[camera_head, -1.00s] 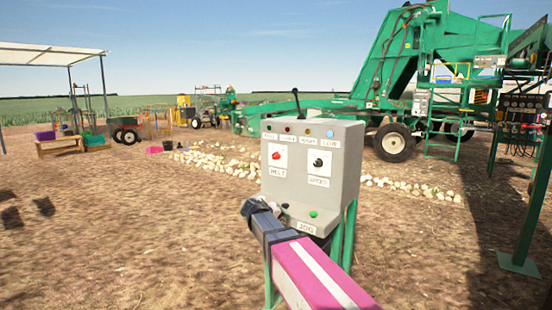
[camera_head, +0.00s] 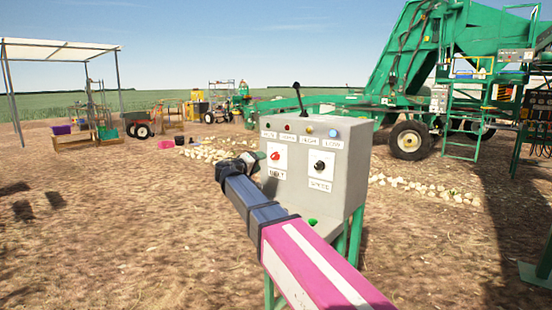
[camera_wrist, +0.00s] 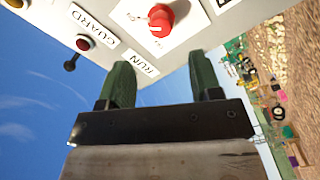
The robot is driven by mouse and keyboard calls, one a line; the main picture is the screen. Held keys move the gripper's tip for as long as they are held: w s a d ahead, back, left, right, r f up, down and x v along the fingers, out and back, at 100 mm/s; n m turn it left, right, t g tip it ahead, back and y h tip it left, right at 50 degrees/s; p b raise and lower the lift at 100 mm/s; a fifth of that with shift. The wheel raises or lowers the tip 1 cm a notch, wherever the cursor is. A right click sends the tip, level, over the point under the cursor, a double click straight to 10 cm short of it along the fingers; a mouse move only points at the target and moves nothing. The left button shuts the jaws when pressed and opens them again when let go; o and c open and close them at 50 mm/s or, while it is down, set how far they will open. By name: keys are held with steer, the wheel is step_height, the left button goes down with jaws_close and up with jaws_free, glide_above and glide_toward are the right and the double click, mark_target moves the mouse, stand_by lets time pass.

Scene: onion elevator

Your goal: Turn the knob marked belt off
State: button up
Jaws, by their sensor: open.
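The red belt knob (camera_head: 275,155) sits on a white plate on the front of a grey control box (camera_head: 352,165), above a label reading BELT (camera_head: 277,174). In the wrist view the red knob (camera_wrist: 160,18) is at the top, with a pale mark on its face. My gripper (camera_head: 246,163) is just left of the knob in the head view, partly covering the box's left edge. In the wrist view its two green fingers (camera_wrist: 161,72) are apart with nothing between them. The knob lies beyond the fingertips, with a gap visible.
A black knob (camera_head: 320,166) marked SPEED is right of the red one. Small labelled lamps line the box top, and a black lever (camera_head: 298,96) stands there. A green button (camera_head: 312,221) is low, partly behind my arm. Green machinery (camera_head: 430,60) stands behind right.

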mark_target(273, 158)
steer(key=x, duration=0.9)
steer(key=shift+w+d, duration=0.2)
steer(key=shift+w, duration=0.1)
steer(key=shift+c, duration=0.3)
steer(key=c, duration=0.9)
